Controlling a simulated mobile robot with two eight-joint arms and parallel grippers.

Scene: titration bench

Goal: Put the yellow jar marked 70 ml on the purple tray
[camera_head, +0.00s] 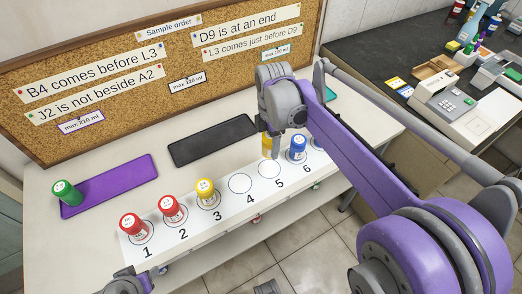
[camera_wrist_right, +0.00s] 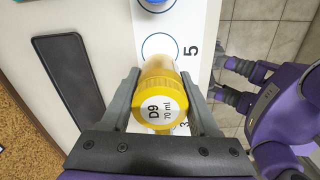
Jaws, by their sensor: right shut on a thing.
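The yellow jar (camera_wrist_right: 160,105), whose lid reads D9 70 ml, is held between the fingers of my right gripper (camera_wrist_right: 165,108). In the head view, the jar (camera_head: 266,146) is partly hidden behind the gripper and appears raised over the numbered strip near spot 5. The purple tray (camera_head: 118,182) lies at the left of the bench. A green jar (camera_head: 66,192) stands on its left end, and the rest of it is bare. A grey and purple part of my left arm shows at the lower left edge, and its fingers cannot be made out.
The white strip (camera_head: 222,213) holds red jars (camera_head: 132,224) on 1 and 2, a yellow jar (camera_head: 205,191) on 3 and a blue jar (camera_head: 297,148) on 6. Spots 4 and 5 look empty. A black tray (camera_head: 212,140) lies between strip and corkboard (camera_head: 110,75).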

